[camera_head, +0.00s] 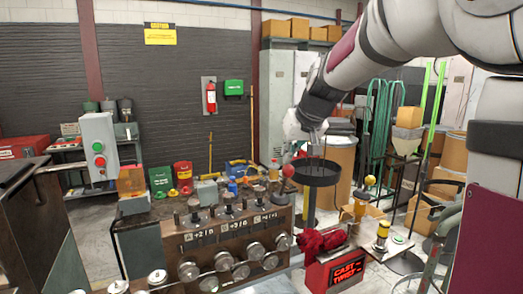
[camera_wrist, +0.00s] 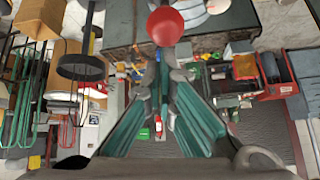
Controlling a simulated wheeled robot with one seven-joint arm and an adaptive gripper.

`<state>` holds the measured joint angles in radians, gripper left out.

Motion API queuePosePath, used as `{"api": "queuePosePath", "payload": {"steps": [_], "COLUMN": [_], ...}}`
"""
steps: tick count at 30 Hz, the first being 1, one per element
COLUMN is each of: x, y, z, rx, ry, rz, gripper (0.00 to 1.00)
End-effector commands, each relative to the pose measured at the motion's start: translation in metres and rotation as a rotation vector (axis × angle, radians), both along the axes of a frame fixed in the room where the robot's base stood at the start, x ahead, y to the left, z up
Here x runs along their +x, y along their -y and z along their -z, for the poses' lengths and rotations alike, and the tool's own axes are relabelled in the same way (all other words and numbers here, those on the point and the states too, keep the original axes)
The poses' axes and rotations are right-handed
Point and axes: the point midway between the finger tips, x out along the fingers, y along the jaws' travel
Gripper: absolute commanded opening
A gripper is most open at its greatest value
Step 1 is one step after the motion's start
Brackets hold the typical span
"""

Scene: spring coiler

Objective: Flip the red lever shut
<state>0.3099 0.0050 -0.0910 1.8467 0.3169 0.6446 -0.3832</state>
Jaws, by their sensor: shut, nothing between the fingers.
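The red lever shows as a round red ball knob (camera_head: 288,170), just left of the black round tray in the head view. In the wrist view the red knob (camera_wrist: 165,25) is large, just beyond the fingertips. The rest of the lever is hard to make out. My gripper (camera_head: 313,150) reaches down from the upper right and is above and to the right of the knob in the head view. In the wrist view its green-padded fingers (camera_wrist: 164,68) come together at the tips with nothing between them. I cannot tell whether the tips touch the knob.
A black round tray (camera_head: 317,173) stands right beside the knob. A machine front with several round knobs (camera_head: 240,270) is below. A red display box (camera_head: 340,272), red gloves or cloth (camera_head: 322,241) and a yellow ball knob (camera_head: 370,180) are to the right. A button box (camera_head: 98,130) is at the left.

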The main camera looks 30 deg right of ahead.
Motion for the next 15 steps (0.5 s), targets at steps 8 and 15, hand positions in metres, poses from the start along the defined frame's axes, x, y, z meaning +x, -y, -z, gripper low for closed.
{"api": "queuePosePath", "payload": {"steps": [8, 15], "x": [-0.0094, -0.0117], "y": [-0.0005, -0.0008], "z": [0.0025, 0.0050], "rx": [0.002, 0.004], "ry": [-0.003, -0.010], "rz": [0.000, -0.001], "gripper": [0.00, 0.00]}}
